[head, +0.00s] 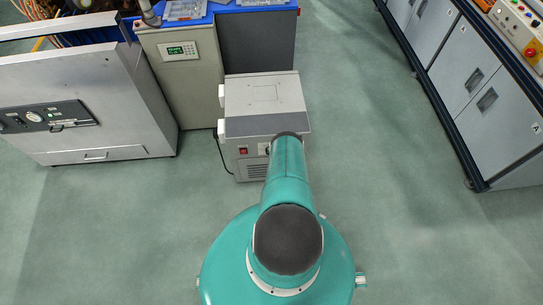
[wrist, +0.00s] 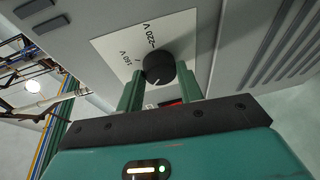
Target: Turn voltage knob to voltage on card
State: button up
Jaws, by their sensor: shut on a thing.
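The black round voltage knob (wrist: 159,67) sits on a white plate (wrist: 118,42) in the wrist view. A white line on the knob points toward the lower edge of the picture. My gripper (wrist: 159,74) is shut on the knob, one green finger on each side. In the head view the knob is hidden behind my arm, at the front of the grey box (head: 264,98). I cannot make out a separate card with a voltage.
Slotted vents (wrist: 275,45) lie right of the plate, and a red switch (head: 243,151) shows on the box front. A grey cabinet (head: 85,105) stands left and a long bench (head: 470,85) right. The green floor (head: 365,130) between is clear.

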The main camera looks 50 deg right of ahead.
dwell(0.3)
jog(key=o, duration=1)
jog(key=v, duration=1.4)
